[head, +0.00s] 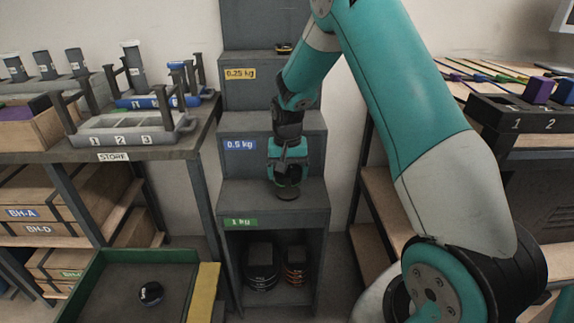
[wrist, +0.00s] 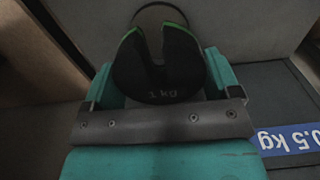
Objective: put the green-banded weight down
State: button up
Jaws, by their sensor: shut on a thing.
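The green-banded weight (wrist: 158,75) is dark, slotted and marked "1 kg", with green along its far edge in the wrist view. My gripper (wrist: 160,62) is shut on it, with a teal finger on each side. In the head view my gripper (head: 288,172) points down over the step labelled 1 kg (head: 313,203), and the weight (head: 288,192) shows dark beneath it. The weight is at or just above the step's top; I cannot tell whether it touches. The fingers partly hide it.
Higher steps labelled 0.5 kg (head: 238,145) and 0.25 kg (head: 240,74) rise behind. A small weight (head: 284,48) lies on the 0.25 kg step. Dark stacks (head: 262,268) stand in the cubby below. A green tray (head: 97,270) holds a dark round weight (head: 150,292).

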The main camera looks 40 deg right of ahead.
aim_at(288, 190)
jog(key=shift+f+b, duration=0.3)
jog(key=shift+f, duration=1.55)
jog(key=shift+f, duration=0.15)
jog(key=o, duration=1.5)
jog(key=shift+c, duration=0.2)
notch_tip(288, 190, up, 11)
jog(key=p, duration=0.2)
jog(key=s+a+r+n+y, duration=0.1)
jog(key=s+a+r+n, duration=0.35)
jog(key=a+r, duration=0.45)
jog(key=s+a+r+n+y, duration=0.1)
jog(key=s+a+r+n, duration=0.1)
jog(key=s+a+n, duration=0.2)
jog(key=s+a+r+n+y, duration=0.2)
jog(key=s+a+n, duration=0.3)
jog(key=s+a, duration=0.6)
jog(key=s+r, duration=0.1)
jog(key=s, duration=0.7)
jog(key=shift+s+a, duration=0.2)
jog(key=shift+s, duration=0.2)
